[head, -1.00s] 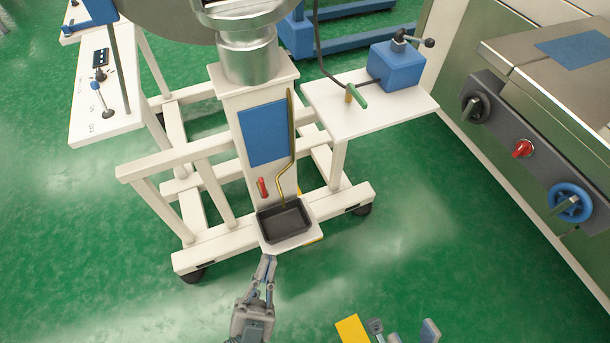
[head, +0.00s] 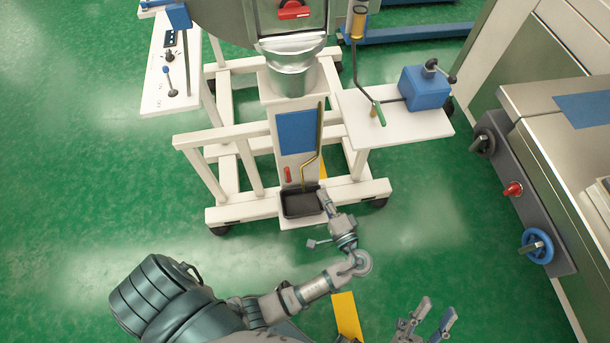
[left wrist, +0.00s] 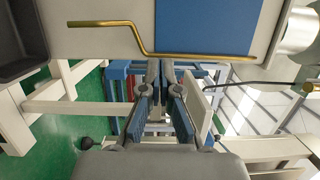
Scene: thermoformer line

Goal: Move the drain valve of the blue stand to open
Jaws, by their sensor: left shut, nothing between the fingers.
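The white wheeled stand with a blue panel (head: 296,132) is at the centre of the head view. A small red lever (head: 288,175) sits upright on its front, below the panel and left of a bent brass pipe (head: 310,162). The pipe ends above a black tray (head: 300,203). My left gripper (head: 322,194) is shut and empty, at the tray's right edge, to the right of and below the red lever. In the left wrist view, my left gripper (left wrist: 163,80) is beside the pipe (left wrist: 100,23); the red lever is not visible there. My right gripper (head: 434,312) is open and empty, low at right.
A side shelf (head: 400,125) carries a blue box (head: 425,88) and a green-handled lever (head: 379,113). Another white panel (head: 170,70) with controls stands at left. A steel machine (head: 570,130) with knobs and a blue wheel (head: 537,246) is at right. Green floor lies clear between.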

